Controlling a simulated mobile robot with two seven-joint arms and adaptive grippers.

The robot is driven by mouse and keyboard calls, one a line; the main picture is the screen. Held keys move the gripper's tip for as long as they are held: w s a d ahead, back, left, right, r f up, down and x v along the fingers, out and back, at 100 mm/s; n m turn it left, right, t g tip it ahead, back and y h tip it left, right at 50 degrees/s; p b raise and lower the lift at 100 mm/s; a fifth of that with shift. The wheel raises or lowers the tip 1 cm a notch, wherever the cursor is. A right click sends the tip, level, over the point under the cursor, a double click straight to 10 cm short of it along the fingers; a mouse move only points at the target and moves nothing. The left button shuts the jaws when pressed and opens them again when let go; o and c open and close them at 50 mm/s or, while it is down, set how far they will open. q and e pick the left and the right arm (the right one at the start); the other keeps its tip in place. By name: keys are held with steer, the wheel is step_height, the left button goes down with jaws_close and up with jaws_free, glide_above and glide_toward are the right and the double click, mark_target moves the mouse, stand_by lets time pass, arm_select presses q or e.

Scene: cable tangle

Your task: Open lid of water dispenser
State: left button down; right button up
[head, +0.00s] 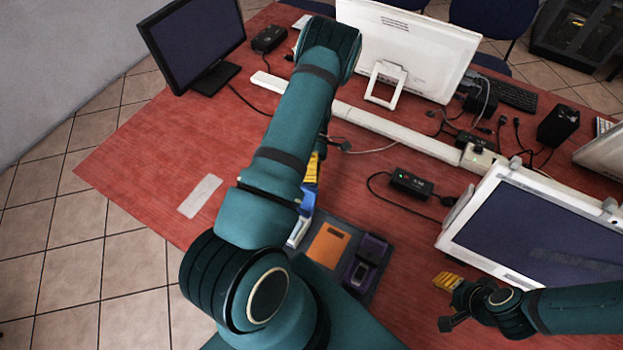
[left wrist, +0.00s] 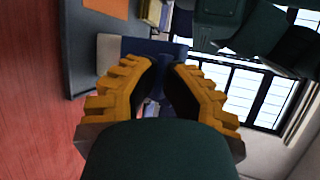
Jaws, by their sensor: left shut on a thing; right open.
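My left gripper (head: 311,172) reaches down at the table's near side, largely hidden behind my own arm in the head view. Its yellow fingers are shut on a blue part (head: 307,199) that has a white part (head: 298,231) below it. In the left wrist view the fingertips (left wrist: 164,66) close around the blue part (left wrist: 150,48). I cannot tell whether this blue and white object is the water dispenser or its lid; no dispenser is clearly recognisable. My right gripper (head: 446,303) is open and empty above the table at the lower right.
A dark tray (head: 345,229) with an orange panel (head: 328,245) and a purple device (head: 365,262) lies beside the left gripper. A white-framed screen (head: 467,240) stands by the right gripper. A black adapter (head: 411,184) and cables lie behind. The red table (head: 150,150) is mostly clear at left.

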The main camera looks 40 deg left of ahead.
arm_select(q)
steer(key=c, duration=1.1)
jaws_free()
steer(key=shift+s+f, duration=0.35)
steer(key=shift+f, duration=0.1)
steer(key=shift+w+r, duration=0.2)
steer(key=v, duration=1.2)
steer(key=shift+s, duration=0.1)
